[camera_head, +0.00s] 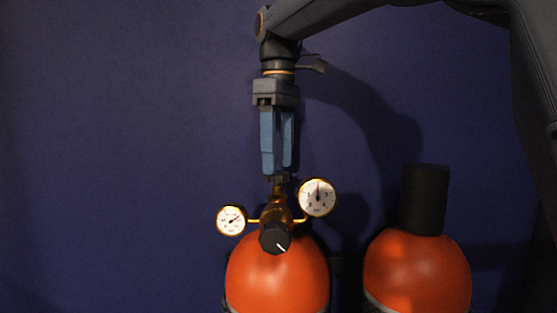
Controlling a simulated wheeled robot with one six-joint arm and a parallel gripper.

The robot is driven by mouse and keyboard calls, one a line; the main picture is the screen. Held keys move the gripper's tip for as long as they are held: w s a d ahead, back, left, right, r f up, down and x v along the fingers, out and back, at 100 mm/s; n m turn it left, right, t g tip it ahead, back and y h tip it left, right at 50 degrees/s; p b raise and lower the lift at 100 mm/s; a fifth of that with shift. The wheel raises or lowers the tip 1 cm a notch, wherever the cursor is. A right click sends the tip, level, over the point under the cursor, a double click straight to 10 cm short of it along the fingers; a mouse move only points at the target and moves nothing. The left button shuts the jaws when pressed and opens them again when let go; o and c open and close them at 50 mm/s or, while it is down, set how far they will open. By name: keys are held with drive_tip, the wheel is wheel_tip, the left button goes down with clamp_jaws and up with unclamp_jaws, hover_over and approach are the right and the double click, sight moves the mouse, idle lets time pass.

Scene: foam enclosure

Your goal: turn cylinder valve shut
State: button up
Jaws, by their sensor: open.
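An orange gas cylinder (276,275) stands upright at the bottom middle, its lower part cut off by the frame. A brass valve (279,205) sits on its top, with a dark handwheel (279,180) at its upper end. My gripper (277,170) points straight down over the handwheel, its two blue fingers apart. The fingertips are at the handwheel's height; I cannot tell whether they touch it. Part of the handwheel is hidden behind them. A black knob (274,239) with a white mark faces me below the valve.
Two round gauges flank the valve: a left gauge (231,220) and a larger right gauge (317,197), close to my fingers. A second orange cylinder (417,270) with a black cap (425,200) stands to the right. A dark blue wall (120,130) is behind; the left side is free.

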drive_tip(key=shift+f, duration=0.95)
drive_tip(key=c, duration=1.1)
drive_tip(key=shift+o, duration=0.2)
